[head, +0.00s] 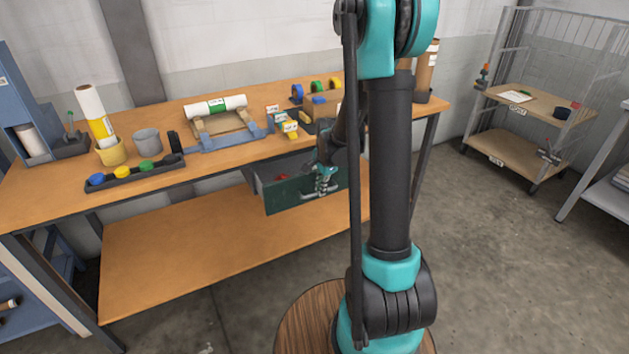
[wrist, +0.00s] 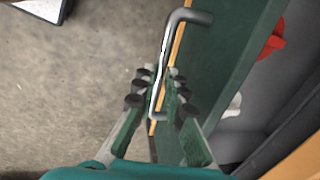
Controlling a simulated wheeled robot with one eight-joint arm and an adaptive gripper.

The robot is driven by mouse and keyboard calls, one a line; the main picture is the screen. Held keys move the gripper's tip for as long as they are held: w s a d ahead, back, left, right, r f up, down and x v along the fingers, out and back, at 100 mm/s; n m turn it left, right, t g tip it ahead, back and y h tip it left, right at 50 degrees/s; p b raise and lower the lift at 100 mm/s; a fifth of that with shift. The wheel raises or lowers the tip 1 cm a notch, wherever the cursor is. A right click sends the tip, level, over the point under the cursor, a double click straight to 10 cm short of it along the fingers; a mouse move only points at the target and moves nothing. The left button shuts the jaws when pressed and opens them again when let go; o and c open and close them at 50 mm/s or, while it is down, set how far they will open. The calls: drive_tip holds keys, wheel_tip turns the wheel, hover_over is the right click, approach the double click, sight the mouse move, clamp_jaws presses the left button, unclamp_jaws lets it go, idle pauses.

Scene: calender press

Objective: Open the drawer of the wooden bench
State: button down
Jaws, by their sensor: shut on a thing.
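The wooden bench (head: 230,226) stands against the wall, with a dark green drawer front (head: 290,197) under its top. The drawer is pulled out part way, and its inside shows behind the front. My gripper (head: 322,192) is at the drawer's metal bar handle. In the wrist view my gripper (wrist: 158,98) has its fingers on either side of the handle (wrist: 166,58), near one end of the bar, and is shut on it. The drawer front also shows in the wrist view (wrist: 228,50), with a red thing (wrist: 272,40) inside. My arm hides the drawer's right part in the head view.
The bench top holds a grey cup (head: 146,141), a tray with coloured caps (head: 135,174), a paper roll on a stand (head: 215,106) and tape rolls (head: 318,87). A wire cart (head: 540,110) stands at the right. The floor between is clear.

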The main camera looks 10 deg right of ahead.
drive_tip(key=s+d, duration=0.4)
drive_tip(key=s, duration=0.8)
drive_tip(key=c, duration=1.6)
unclamp_jaws()
drive_tip(key=shift+o, duration=0.2)
wheel_tip(320, 180, up, 12)
drive_tip(key=s, duration=0.2)
drive_tip(key=shift+d, duration=0.3)
drive_tip(key=shift+s+f, duration=0.1)
drive_tip(key=shift+s, duration=0.05)
